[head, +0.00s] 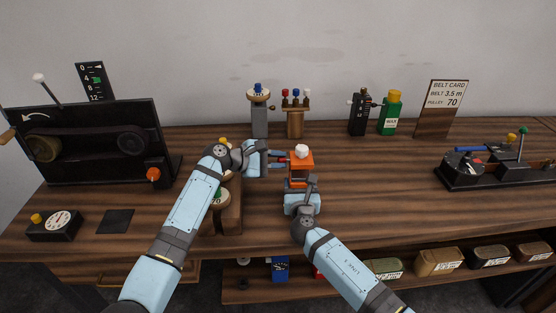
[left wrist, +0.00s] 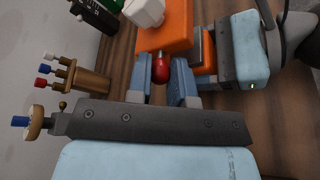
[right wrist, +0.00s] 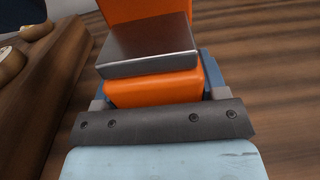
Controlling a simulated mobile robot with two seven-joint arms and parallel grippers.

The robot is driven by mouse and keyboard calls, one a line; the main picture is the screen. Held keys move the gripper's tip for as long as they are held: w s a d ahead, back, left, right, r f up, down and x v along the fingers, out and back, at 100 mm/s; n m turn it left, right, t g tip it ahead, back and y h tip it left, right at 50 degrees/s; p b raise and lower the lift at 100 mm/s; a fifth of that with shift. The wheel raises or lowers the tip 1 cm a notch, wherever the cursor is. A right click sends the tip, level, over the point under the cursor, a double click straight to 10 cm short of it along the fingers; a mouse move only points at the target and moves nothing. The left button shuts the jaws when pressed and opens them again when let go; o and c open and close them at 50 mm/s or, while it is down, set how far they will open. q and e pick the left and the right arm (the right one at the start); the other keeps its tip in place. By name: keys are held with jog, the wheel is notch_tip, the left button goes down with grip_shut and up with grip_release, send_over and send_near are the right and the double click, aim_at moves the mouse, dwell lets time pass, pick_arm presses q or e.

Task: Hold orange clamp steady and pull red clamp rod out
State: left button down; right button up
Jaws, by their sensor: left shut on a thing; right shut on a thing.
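The orange clamp (head: 303,161) stands upright on the table with a white knob (head: 301,150) on top. The red clamp rod's rounded end (left wrist: 161,69) shows at its side in the left wrist view. My left gripper (head: 284,158) is shut on this red rod from the left, close beside the clamp. My right gripper (head: 300,187) is shut on the lower orange part of the clamp from the near side. In the right wrist view, the orange clamp (right wrist: 155,88) fills the jaws under a grey metal block (right wrist: 150,45). The rod's inner part is hidden.
A wooden stand (head: 296,122) with coloured pegs and a grey post (head: 259,118) stand behind. A wooden block (head: 232,215) lies beneath my left arm. A black panel machine (head: 90,165) is at left. The table right of the clamp is clear.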

pick_arm(q)
jog(key=shift+w+a, duration=0.1)
jog(key=shift+a, duration=1.15)
pick_arm(e)
jog(key=shift+f, duration=0.1)
pick_arm(q)
jog(key=c, duration=1)
grip_release()
pick_arm(e)
jog(key=shift+d, duration=0.1)
pick_arm(q)
jog(key=v, duration=1.2)
pick_arm(e)
jog(key=o, duration=1.5)
jog(key=shift+c, duration=0.2)
